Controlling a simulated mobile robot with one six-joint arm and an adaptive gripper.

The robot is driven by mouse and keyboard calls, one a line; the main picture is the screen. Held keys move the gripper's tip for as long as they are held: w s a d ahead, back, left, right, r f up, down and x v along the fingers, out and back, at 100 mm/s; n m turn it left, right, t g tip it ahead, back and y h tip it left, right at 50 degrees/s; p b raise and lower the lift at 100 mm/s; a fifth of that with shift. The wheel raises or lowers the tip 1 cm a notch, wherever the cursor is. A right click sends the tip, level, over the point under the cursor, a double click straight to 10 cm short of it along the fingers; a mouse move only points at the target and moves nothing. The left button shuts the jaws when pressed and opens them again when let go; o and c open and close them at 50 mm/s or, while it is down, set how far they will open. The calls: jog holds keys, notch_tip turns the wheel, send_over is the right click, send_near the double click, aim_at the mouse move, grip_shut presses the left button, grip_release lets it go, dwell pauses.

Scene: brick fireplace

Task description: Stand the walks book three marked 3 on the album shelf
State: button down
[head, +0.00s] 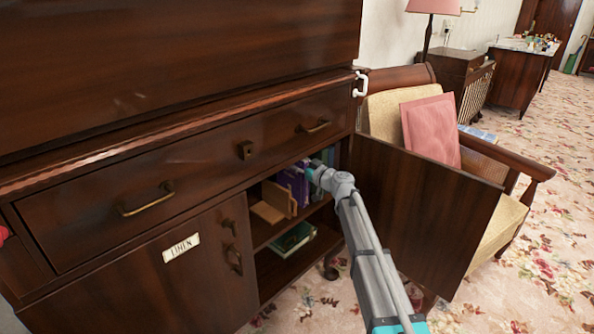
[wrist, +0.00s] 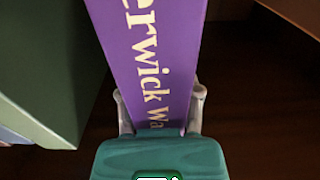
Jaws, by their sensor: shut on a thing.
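My gripper (wrist: 160,112) is shut on a purple book (wrist: 150,55), one finger on each side of it. Pale lettering reading "erwick Wa" runs along the book; no number 3 shows. In the head view the purple book (head: 294,183) is inside the open cabinet, above the upper shelf (head: 262,234), and my gripper (head: 312,173) reaches in from the right. I cannot tell whether the book's bottom touches the shelf. A green book or block (wrist: 45,60) stands close on the left in the wrist view.
A tan wooden piece (head: 275,201) stands left of the purple book. Blue-green books (head: 328,157) are behind my wrist, to the right. A green book (head: 294,238) lies on the lower shelf. The open cabinet door (head: 425,210) borders my arm on the right, before an armchair (head: 500,222).

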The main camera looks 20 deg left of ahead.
jog(key=shift+f, duration=0.2)
dwell(0.3)
jog(key=shift+c, duration=1.4)
grip_release()
jog(key=shift+r, duration=0.15)
jog(key=v, duration=1.2)
jog(key=shift+s, duration=0.1)
jog(key=s+d+f+m+g+h, duration=0.2)
jog(key=s+d+f+m+h, duration=0.2)
jog(key=s+d, duration=0.4)
jog(key=s+d+f+m+g+h, duration=0.2)
jog(key=s+d+f+m+h, duration=0.3)
jog(key=d, duration=1.3)
jog(key=s+d+f+m+g+h, duration=0.2)
jog(key=s+d+f+m+h, duration=0.2)
jog(key=s+d, duration=0.9)
notch_tip(320, 180, down, 6)
jog(key=h, duration=0.3)
jog(key=shift+d+m+g+h, duration=0.3)
jog(key=shift+d+g, duration=0.1)
